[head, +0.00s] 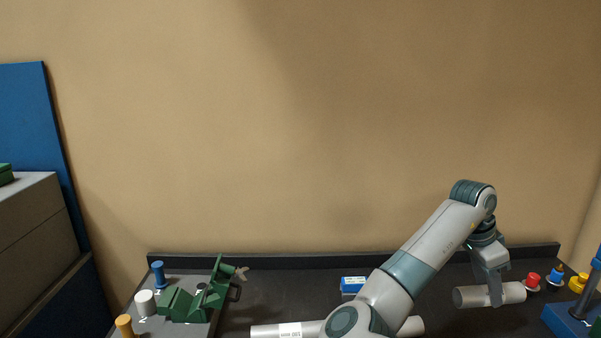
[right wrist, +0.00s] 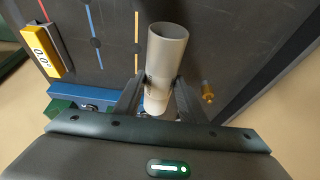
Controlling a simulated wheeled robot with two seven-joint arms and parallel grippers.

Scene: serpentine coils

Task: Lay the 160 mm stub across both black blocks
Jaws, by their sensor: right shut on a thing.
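My right gripper (head: 495,296) is shut on a short grey tube, the stub (head: 470,297), at the right of the head view. The stub lies roughly level across the picture there, with an open end to the left. In the right wrist view the stub (right wrist: 166,60) sits between the two fingers of the right gripper (right wrist: 158,95), its hollow end pointing away from the palm. I cannot tell whether it touches the bench. I cannot make out the two black blocks in either view. My left gripper is not in view.
A longer grey pipe (head: 270,331) with a white label lies behind my right arm on the dark bench (head: 260,290). A green fixture (head: 190,303) is at left, a blue box (head: 353,283) mid-bench.

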